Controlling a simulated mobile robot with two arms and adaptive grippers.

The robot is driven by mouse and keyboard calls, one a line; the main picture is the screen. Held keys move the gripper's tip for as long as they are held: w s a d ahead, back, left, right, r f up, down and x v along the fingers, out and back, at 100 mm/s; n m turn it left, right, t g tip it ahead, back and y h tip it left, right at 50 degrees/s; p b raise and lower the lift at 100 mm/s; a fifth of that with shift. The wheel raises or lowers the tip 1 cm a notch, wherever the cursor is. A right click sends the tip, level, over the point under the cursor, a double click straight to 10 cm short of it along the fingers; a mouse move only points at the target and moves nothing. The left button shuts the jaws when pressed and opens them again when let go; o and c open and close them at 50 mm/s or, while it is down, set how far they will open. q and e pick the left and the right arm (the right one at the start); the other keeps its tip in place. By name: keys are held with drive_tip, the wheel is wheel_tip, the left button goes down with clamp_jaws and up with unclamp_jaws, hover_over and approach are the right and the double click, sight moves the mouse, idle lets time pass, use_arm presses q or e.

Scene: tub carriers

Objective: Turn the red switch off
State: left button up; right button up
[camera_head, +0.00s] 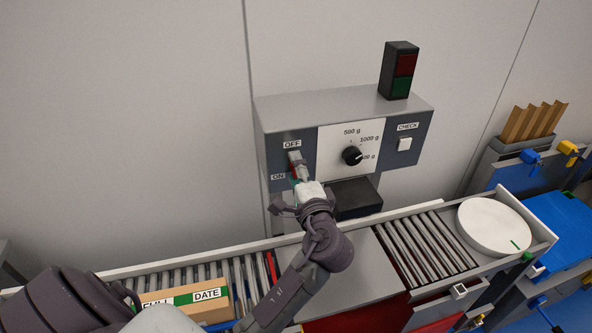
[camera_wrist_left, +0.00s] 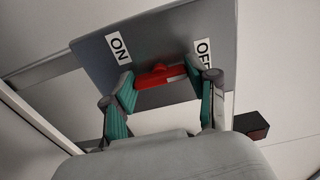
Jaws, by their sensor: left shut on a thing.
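The red switch (camera_wrist_left: 160,75) sits on the dark left part of a grey control box, between an OFF label (camera_head: 292,144) and an ON label (camera_head: 278,177). In the head view my left gripper (camera_head: 297,170) is at the switch and covers most of it. In the left wrist view the green-padded fingers of my left gripper (camera_wrist_left: 165,90) are shut on the red switch, one finger on the ON side and one on the OFF side. The lever's exact tilt is hard to tell. My right gripper is not in view.
The box (camera_head: 340,107) also carries a black dial (camera_head: 352,155), a white CHECK button (camera_head: 405,144) and a red-green lamp (camera_head: 399,70).

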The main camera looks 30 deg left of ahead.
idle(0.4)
use_arm(q)
drive_tip(key=o, duration=1.2)
drive_tip(key=shift+c, duration=0.2)
drive_tip(key=v, duration=1.2)
